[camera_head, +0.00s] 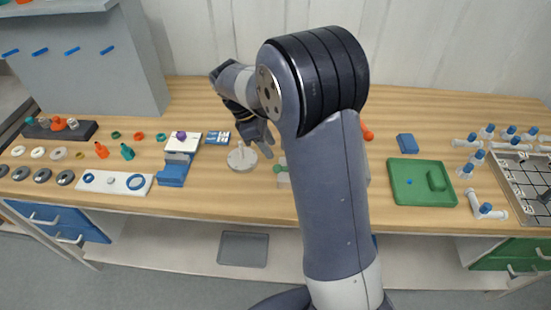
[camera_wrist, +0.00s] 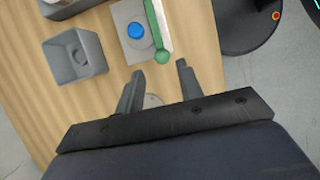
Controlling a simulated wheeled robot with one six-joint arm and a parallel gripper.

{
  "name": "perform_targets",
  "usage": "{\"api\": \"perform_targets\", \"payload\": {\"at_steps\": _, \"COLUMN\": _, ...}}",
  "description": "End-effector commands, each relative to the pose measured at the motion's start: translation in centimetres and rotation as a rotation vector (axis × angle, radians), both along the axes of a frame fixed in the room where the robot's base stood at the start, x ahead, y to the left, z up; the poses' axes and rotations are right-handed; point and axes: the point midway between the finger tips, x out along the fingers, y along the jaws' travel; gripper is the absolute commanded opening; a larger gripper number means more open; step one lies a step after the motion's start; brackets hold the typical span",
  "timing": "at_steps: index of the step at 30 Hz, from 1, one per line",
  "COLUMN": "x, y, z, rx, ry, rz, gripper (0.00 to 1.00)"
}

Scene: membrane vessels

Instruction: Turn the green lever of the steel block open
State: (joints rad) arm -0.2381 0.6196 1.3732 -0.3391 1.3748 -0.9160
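The steel block (camera_wrist: 122,17) shows in the wrist view as a pale plate with a round blue part (camera_wrist: 136,31) on it. The green lever (camera_wrist: 156,28) runs along its right side and ends in a green ball (camera_wrist: 162,57). In the head view only the green ball (camera_head: 278,169) and a pale corner of the block (camera_head: 283,179) show; my arm hides the rest. My gripper (camera_wrist: 161,77) is open and empty, with the ball just beyond its fingertips and apart from them. In the head view my gripper (camera_head: 262,143) is above the table, behind and left of the ball.
A grey open box (camera_wrist: 75,57) stands left of the block in the wrist view. In the head view a white round piece with a stem (camera_head: 242,158) stands left of the block. A blue-and-white device (camera_head: 180,150) is farther left, and a green tray (camera_head: 422,183) is right of my arm.

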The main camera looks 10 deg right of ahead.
Motion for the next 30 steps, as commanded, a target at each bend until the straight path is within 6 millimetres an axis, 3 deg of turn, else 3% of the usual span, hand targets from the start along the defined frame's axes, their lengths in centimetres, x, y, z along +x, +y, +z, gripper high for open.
{"api": "perform_targets", "payload": {"at_steps": 6, "x": -0.6, "y": -1.7, "z": -4.0, "rx": -0.001, "ry": 0.005, "rz": -0.003, "gripper": 0.35}}
{"api": "perform_targets", "payload": {"at_steps": 12, "x": -0.9, "y": -2.6, "z": -6.5, "rx": -0.001, "ry": 0.003, "rz": -0.003, "gripper": 0.35}}
{"api": "perform_targets", "payload": {"at_steps": 25, "x": -1.0, "y": -2.9, "z": -7.4, "rx": 0.001, "ry": -0.001, "rz": -0.002, "gripper": 0.35}}
{"api": "perform_targets", "payload": {"at_steps": 30, "x": -1.0, "y": -2.9, "z": -7.4, "rx": 0.001, "ry": -0.001, "rz": -0.002, "gripper": 0.21}}
